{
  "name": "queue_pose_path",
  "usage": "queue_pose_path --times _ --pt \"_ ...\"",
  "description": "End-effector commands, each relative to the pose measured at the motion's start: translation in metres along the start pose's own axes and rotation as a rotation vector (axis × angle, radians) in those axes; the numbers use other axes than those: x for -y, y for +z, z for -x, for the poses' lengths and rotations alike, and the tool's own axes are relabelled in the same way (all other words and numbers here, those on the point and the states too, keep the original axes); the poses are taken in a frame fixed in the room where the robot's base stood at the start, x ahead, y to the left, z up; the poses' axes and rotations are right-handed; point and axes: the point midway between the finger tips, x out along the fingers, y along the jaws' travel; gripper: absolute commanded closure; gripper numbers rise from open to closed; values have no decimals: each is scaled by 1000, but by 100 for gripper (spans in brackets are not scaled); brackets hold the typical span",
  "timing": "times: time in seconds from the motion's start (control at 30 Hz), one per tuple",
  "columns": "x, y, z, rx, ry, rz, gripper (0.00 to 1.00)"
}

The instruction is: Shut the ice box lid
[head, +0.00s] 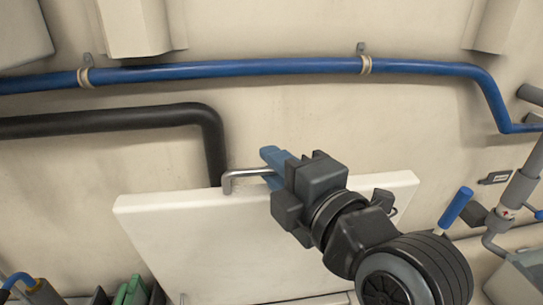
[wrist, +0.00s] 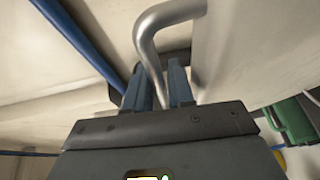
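The ice box lid (head: 200,245) is a white slab standing raised and tilted, with its broad face toward the head camera. A bent metal handle (head: 232,178) sits at its upper edge and also shows large in the wrist view (wrist: 152,42). My gripper (head: 274,163) is at the right part of this handle. In the wrist view, the handle's bar runs down between my two blue fingers (wrist: 158,88), which are close together around it. My gripper and arm cover the lid's upper right part. The box opening is not clearly visible.
A blue pipe (head: 250,67) and a black pipe (head: 120,121) run along the pale wall behind the lid. A blue-handled valve (head: 456,207) and grey pipework (head: 522,185) stand at the right. Green and dark items (head: 132,291) lie at the lower left.

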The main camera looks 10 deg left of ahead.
Motion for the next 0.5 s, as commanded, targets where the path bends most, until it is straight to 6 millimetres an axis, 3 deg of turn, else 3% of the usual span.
queue_pose_path --times 0.17,0.43,0.5 --pt "-1 0 -12 0 1 0 77" --pt "0 0 -13 1 1 -1 77" --pt "0 0 -13 1 1 -1 84"
